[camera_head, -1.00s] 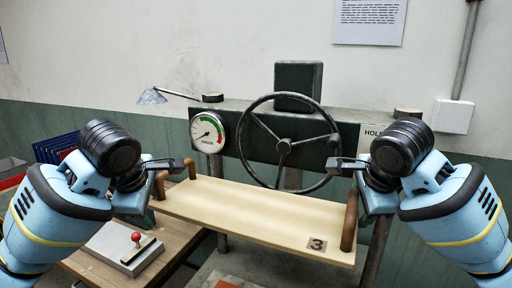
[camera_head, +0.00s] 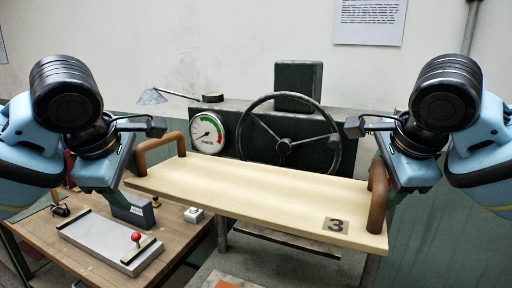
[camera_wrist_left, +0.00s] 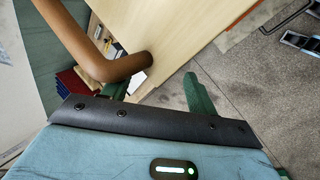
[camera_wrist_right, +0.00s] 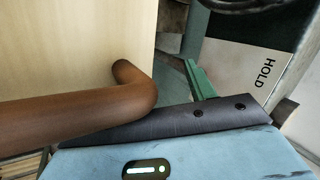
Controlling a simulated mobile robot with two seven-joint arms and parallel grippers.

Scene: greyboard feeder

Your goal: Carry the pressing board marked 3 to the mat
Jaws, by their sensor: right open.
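The pressing board (camera_head: 245,195), pale wood with a dark 3 plate (camera_head: 336,225) at its right front, is level in front of the press, with a brown bar handle at each end. My left gripper (camera_head: 130,162) is at the left handle (camera_head: 160,143); in the left wrist view its two green fingers stand apart, with the handle (camera_wrist_left: 102,62) passing by them. My right gripper (camera_head: 386,175) is open at the right handle (camera_head: 377,205). In the right wrist view the handle (camera_wrist_right: 75,108) hides one finger. I cannot make out a mat for certain.
The press with its handwheel (camera_head: 285,142) and gauge (camera_head: 207,132) stands behind the board. A wooden table (camera_head: 178,228) at left carries a grey plate with a red knob (camera_head: 136,237), a dark box and a small white block. A pale surface with an orange patch shows at bottom centre.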

